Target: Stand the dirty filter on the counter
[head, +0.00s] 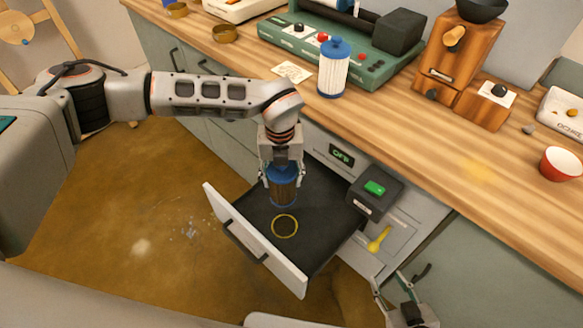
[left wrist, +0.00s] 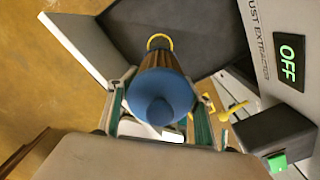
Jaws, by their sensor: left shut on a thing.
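The dirty filter (head: 284,190), a brownish cylinder with a blue cap, is upright between the fingers of my left gripper (head: 284,182). My left gripper is shut on it near its blue top, over the open drawer (head: 250,238). In the left wrist view, the filter's blue cap (left wrist: 160,90) faces the camera, with one finger on each side. The wooden counter (head: 400,130) runs behind and above the drawer. My right gripper (head: 392,287) is at the lower right, its fingers apart and empty.
A yellow ring (head: 285,226) lies on the dark drawer floor. A white filter with a blue cap (head: 334,70) stands on the counter before a green machine (head: 290,40). A box with a green switch (head: 375,190) and a yellow latch (head: 379,239) are right of the drawer.

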